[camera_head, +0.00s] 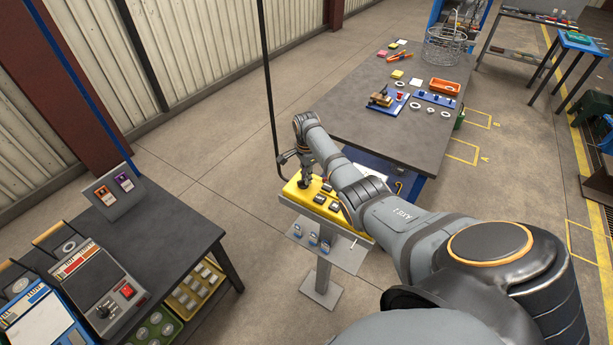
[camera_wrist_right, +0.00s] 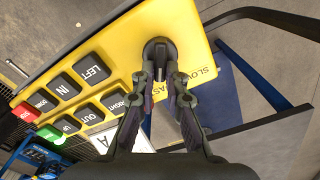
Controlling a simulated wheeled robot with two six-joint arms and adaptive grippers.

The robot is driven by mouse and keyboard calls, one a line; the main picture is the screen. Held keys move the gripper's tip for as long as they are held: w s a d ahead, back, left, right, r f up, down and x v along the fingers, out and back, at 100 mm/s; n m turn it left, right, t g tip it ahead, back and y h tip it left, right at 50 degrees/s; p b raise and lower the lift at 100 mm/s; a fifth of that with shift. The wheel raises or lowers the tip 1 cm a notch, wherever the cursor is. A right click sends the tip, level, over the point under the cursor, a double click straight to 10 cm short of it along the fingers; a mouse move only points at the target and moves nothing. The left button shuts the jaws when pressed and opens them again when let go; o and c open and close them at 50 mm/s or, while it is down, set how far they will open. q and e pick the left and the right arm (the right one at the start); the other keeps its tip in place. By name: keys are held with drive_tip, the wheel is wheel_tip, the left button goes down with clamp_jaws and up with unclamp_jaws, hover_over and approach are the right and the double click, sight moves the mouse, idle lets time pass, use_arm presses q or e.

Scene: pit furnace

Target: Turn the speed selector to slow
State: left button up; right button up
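The speed selector (camera_wrist_right: 158,50) is a round black knob with a raised grip at the end of a yellow control box (camera_head: 320,201), which also shows in the right wrist view (camera_wrist_right: 120,50). In the head view the right gripper (camera_head: 305,183) points down onto the box. My left gripper is out of view.
The box has LEFT, IN, OUT and other black buttons (camera_wrist_right: 90,68), plus red and green ones. It stands on a grey post (camera_head: 322,275), with a dark cable rising beside it. A workbench (camera_head: 400,130) stands behind, and a table (camera_head: 165,235) at left.

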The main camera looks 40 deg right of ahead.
drive_tip(key=shift+n, duration=0.4)
clamp_jaws()
drive_tip(key=shift+w+n, duration=0.1)
drive_tip(key=shift+n, duration=0.9)
drive_tip(key=n, duration=0.2)
drive_tip(key=shift+w+n+p, duration=0.15)
drive_tip(key=shift+n+p, duration=0.15)
drive_tip(key=shift+p, duration=0.1)
drive_tip(key=n, duration=0.6)
drive_tip(key=shift+w+a, duration=0.25)
drive_tip(key=shift+w, duration=0.05)
drive_tip(key=shift+n, duration=0.4)
drive_tip(key=o, duration=0.7)
unclamp_jaws()
